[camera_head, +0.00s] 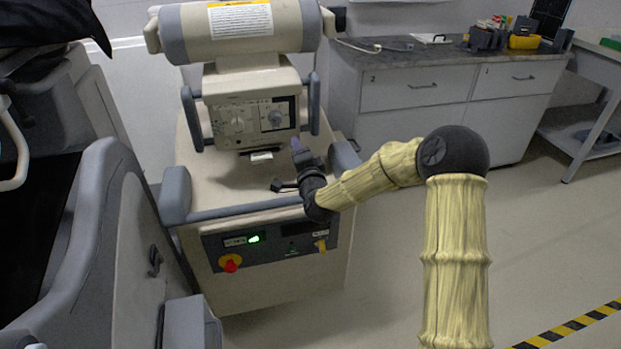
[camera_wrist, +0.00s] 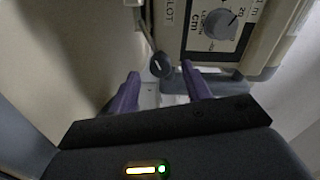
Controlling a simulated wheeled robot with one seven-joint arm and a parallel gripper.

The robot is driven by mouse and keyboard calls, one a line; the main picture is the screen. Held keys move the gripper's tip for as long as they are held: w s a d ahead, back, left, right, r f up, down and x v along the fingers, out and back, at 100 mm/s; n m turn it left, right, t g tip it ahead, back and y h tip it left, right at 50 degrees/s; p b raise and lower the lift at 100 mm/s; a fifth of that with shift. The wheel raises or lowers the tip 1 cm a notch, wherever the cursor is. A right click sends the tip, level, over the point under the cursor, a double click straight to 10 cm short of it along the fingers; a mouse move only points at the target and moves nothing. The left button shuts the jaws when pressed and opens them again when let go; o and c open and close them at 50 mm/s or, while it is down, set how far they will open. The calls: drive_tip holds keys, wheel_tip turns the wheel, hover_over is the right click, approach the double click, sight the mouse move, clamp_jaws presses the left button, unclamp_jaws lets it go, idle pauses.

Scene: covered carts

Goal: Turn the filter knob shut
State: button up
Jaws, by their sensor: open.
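A small round black knob (camera_wrist: 160,65) with a white pointer line shows in the wrist view, at the lower left edge of the machine's control panel. No label on it is readable, so I cannot tell for sure that it is the filter knob. My gripper (camera_head: 297,146) is open, with purple fingers. In the wrist view its fingertips lie to the left and right of the black knob, with gaps visible on both sides; touch cannot be made out. A larger grey dial (camera_wrist: 219,24) with a printed scale sits up and right of it; it also shows in the head view (camera_head: 274,118).
The beige machine head (camera_head: 252,88) hangs above its cart (camera_head: 265,285), which has a red button (camera_head: 230,263) on the front. A grey covered cart (camera_head: 110,240) stands close at left. A drawer counter (camera_head: 420,88) is behind; open floor lies at right.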

drive_tip(key=v, duration=1.6)
drive_tip(key=s+d+f+n+g+h, duration=0.2)
drive_tip(key=s+d+f+n+g, duration=0.5)
drive_tip(key=n+g, duration=0.2)
drive_tip(key=s+d+r+n+g+h, duration=0.1)
drive_tip(key=s+d+n+g+h, duration=0.1)
drive_tip(key=s+d+g, duration=0.3)
drive_tip(key=s+d+r+n+g+h, duration=0.1)
drive_tip(key=s+d, duration=0.3)
drive_tip(key=s, duration=0.4)
drive_tip(key=w+p+v, duration=0.2)
drive_tip(key=p+v, duration=1.1)
drive_tip(key=w+r+p+v, duration=0.1)
drive_tip(key=w+p+v, duration=0.2)
drive_tip(key=p+v, duration=1)
drive_tip(key=shift+w+a+p, duration=0.2)
drive_tip(key=shift+w+p, duration=0.2)
drive_tip(key=shift+p, duration=0.3)
